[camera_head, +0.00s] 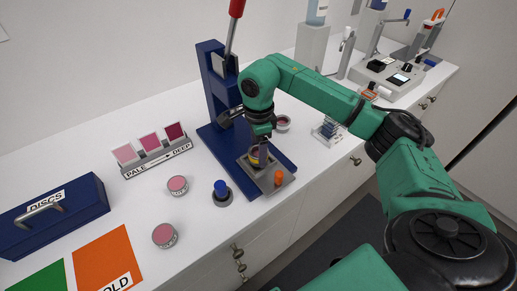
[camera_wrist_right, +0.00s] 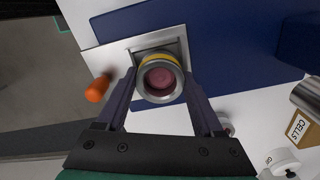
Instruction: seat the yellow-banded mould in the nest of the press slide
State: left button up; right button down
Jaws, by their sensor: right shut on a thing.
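The yellow-banded mould (camera_wrist_right: 159,58) is a grey metal ring with a yellow band and pink powder inside. My right gripper (camera_wrist_right: 160,80) is shut on it, one finger on each side. In the head view the mould (camera_head: 254,157) shows partly beneath the right gripper (camera_head: 258,150), over the grey press slide (camera_head: 266,186). In the right wrist view the square nest (camera_wrist_right: 176,43) of the slide shows around the mould's far side. The mould covers much of the nest, and I cannot tell whether it touches the floor. My left gripper is not in view.
The slide has an orange knob (camera_head: 278,178) at its front. The blue press (camera_head: 214,85) with a red-handled lever stands behind. A blue-knobbed piece (camera_head: 221,190) and two pink jars (camera_head: 177,184) are to the left. A swatch stand (camera_head: 153,156) stands further back.

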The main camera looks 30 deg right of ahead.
jog(key=shift+f+b, duration=0.3)
jog(key=shift+f, duration=0.2)
grip_release()
jog(key=shift+r, duration=0.6)
notch_tip(320, 180, up, 6)
jog(key=shift+f+b, duration=0.1)
jog(key=shift+b, duration=0.85)
notch_tip(320, 180, up, 5)
jog(key=shift+r+p, duration=0.15)
jog(key=shift+p, duration=0.6)
jog(key=shift+s, duration=0.1)
